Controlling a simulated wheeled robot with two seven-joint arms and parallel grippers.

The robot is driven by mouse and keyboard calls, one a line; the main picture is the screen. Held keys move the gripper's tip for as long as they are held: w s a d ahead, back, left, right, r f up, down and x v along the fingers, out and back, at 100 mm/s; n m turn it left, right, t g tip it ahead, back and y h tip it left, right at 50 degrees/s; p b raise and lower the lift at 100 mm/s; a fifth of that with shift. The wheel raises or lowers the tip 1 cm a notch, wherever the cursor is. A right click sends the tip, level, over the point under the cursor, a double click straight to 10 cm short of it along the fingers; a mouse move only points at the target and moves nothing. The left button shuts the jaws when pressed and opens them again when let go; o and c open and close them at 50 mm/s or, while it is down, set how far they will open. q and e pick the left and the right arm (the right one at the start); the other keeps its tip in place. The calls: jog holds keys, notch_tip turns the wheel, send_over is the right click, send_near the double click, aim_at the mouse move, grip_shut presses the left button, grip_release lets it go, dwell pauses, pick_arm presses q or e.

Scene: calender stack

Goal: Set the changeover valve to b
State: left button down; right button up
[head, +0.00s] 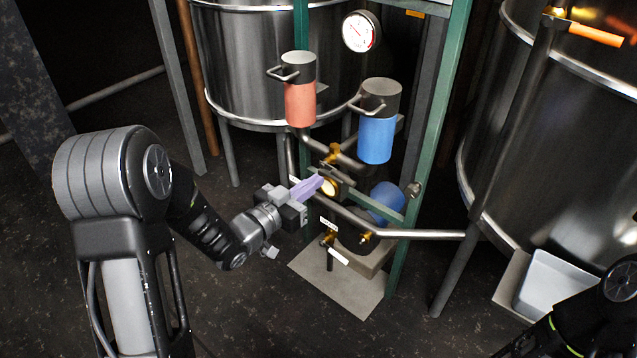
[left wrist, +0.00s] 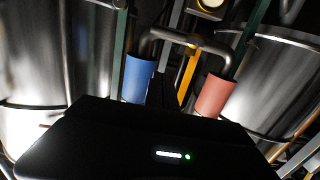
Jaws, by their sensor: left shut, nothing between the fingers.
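The changeover valve seems to be the brass fitting (head: 333,153) on the pipework between a red canister (head: 300,103) and a blue canister (head: 376,138). I cannot tell which position it is set to. My left gripper (head: 318,183) is shut and empty, its pale purple fingers just below that fitting, close to a round yellowish face (head: 330,187). I cannot tell whether they touch it. In the left wrist view a yellow-orange bar (left wrist: 188,78) stands between the blue canister (left wrist: 138,78) and the red canister (left wrist: 212,95). My right gripper is out of view.
A green frame (head: 430,110) carries the pipework and a round gauge (head: 361,32). Steel tanks stand behind (head: 255,60) and at right (head: 560,130). A pipe (head: 425,234) runs rightward below. A pale tray (head: 555,285) sits at lower right.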

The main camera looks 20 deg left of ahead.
aim_at(338, 175)
pick_arm(q)
jog(key=w+d+f, duration=0.1)
jog(key=w, duration=0.2)
jog(key=w+d+f, duration=0.1)
jog(key=w, duration=0.1)
jog(key=w+d+f+b, duration=0.1)
jog(key=w, duration=0.2)
jog(key=shift+w+d+f, duration=0.3)
jog(key=shift+w, duration=0.05)
jog(key=shift+f, duration=0.4)
